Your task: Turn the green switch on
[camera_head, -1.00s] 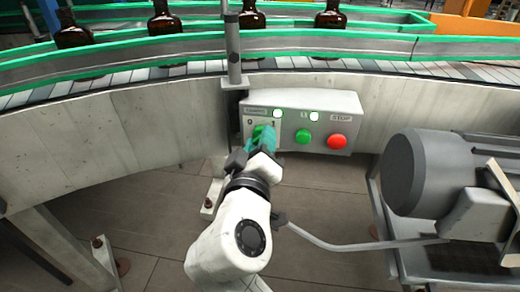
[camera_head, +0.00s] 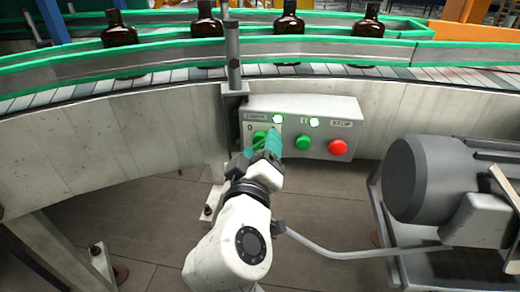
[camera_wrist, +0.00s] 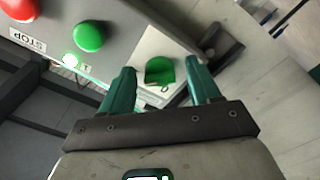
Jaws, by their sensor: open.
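The green switch (camera_wrist: 160,70) is a rotary knob on a pale plate at the end of the grey control box (camera_head: 352,108). In the wrist view a "0" mark shows beside it. In the head view the switch (camera_head: 259,138) is partly hidden by my gripper (camera_head: 261,148). My gripper has teal fingers and is open. In the wrist view its fingertips (camera_wrist: 160,68) appear on either side of the switch, with gaps between. I cannot tell how far they are from the panel.
A round green button (camera_head: 303,143) and a red stop button (camera_head: 337,147) sit right of the switch. Two lamps (camera_head: 278,119) glow above. A post (camera_head: 232,60) stands close left. A grey motor (camera_head: 430,185) is at right. Amber bottles (camera_head: 290,22) stand on the conveyor behind.

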